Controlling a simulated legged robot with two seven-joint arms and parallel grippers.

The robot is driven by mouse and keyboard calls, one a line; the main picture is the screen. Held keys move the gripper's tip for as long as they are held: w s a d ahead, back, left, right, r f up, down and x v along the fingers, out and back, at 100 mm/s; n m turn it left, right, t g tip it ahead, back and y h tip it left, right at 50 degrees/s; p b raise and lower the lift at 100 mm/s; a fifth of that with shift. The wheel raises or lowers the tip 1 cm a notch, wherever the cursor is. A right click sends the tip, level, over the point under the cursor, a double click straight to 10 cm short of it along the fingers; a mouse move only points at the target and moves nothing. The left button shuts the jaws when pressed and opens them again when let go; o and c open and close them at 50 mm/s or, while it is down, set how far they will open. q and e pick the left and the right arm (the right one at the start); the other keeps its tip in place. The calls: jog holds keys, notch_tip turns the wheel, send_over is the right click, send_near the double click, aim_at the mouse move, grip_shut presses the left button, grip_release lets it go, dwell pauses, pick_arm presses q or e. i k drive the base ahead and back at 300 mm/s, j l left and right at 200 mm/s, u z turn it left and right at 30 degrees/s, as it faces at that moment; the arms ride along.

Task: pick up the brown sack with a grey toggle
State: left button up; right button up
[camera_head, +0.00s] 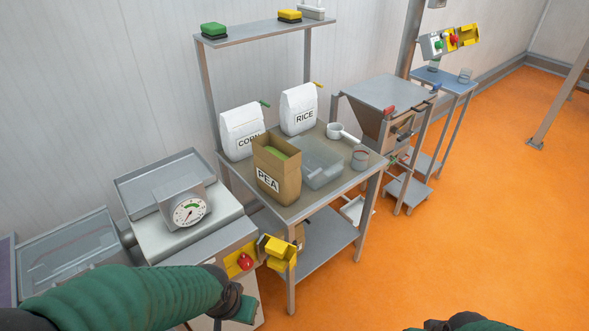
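A brown paper sack (278,170) labelled PEA stands upright on the steel table. Its top is open and green contents show inside. I cannot make out a grey toggle on it. A white sack labelled CORN (240,128) with a green toggle and a white sack labelled RICE (298,108) with a yellow toggle stand behind it. My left arm reaches in from the lower left; its dark end (238,302) is in front of the table, apart from the sacks, and its fingers are not clear. Only a bit of my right arm shows at the bottom edge.
A clear bin (322,163), a white scoop (343,132) and a small cup (360,158) occupy the table's right side. A dial scale (188,211) stands to the left. A hopper machine (385,97) stands right. Orange floor is clear at right.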

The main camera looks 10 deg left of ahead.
aim_at(278, 173)
jog(key=i+l+u, duration=0.1)
jog(key=u, duration=0.75)
jog(key=i+l+u, duration=0.1)
jog(key=u, duration=0.3)
jog(key=l+u, duration=0.25)
jog(key=u, duration=0.2)
jog(key=l+u, duration=0.15)
jog(key=u, duration=0.25)
jog(key=l+u, duration=0.2)
jog(key=u, duration=0.2)
jog(key=k+l+u, duration=0.15)
jog(key=l, duration=0.3)
jog(key=l+u, duration=0.15)
jog(key=l, duration=0.35)
jog(key=k+l+u, duration=0.15)
jog(key=l, duration=0.3)
jog(key=k+l+u, duration=0.2)
jog(key=l, duration=0.2)
jog(key=k+l+u, duration=0.15)
jog(key=l, duration=0.3)
jog(key=k+l+u, duration=0.15)
jog(key=l, duration=1.05)
